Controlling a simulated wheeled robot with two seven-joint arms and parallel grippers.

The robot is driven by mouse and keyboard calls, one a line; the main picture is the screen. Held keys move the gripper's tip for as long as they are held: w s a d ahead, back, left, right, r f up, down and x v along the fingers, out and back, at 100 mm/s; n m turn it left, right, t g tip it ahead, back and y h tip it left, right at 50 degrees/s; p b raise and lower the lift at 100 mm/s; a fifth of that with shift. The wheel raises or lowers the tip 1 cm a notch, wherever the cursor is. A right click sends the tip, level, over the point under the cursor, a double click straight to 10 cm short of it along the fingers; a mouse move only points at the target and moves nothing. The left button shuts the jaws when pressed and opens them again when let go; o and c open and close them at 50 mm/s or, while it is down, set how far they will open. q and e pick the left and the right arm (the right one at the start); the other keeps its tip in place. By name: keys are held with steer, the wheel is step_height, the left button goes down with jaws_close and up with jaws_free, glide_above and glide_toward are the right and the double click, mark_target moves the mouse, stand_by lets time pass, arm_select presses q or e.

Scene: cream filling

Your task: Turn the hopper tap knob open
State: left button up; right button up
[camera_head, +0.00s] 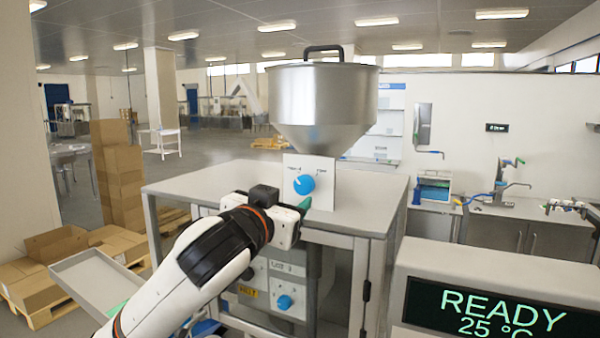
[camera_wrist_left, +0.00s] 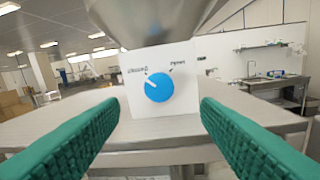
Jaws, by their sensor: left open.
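The blue round hopper tap knob (camera_head: 304,184) sits on a white plate (camera_head: 322,165) under the steel hopper (camera_head: 320,95). In the left wrist view the knob (camera_wrist_left: 159,87) is centred, and its white mark points up and left, toward the left label; another label stands at upper right. My left gripper (camera_head: 302,206) is in front of and slightly below the knob in the head view. Its green fingers (camera_wrist_left: 160,108) are open, spread to either side of the knob and apart from it. My right gripper is not in view.
The hopper stands on a grey machine table (camera_head: 220,182) with a lower panel carrying another blue knob (camera_head: 284,302). A display box (camera_head: 480,300) reading READY stands at front right. A grey tray (camera_head: 95,280) juts out at left, near cardboard boxes (camera_head: 120,170).

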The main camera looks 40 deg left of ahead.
mark_target(303, 187)
arm_select(q)
steer(key=p+x, duration=0.3)
steer(key=x, duration=0.3)
steer(key=shift+w+a+r, duration=0.1)
steer(key=shift+w, duration=0.15)
steer(key=shift+w+a, duration=0.2)
steer(key=shift+w, duration=0.2)
steer(key=c, duration=1)
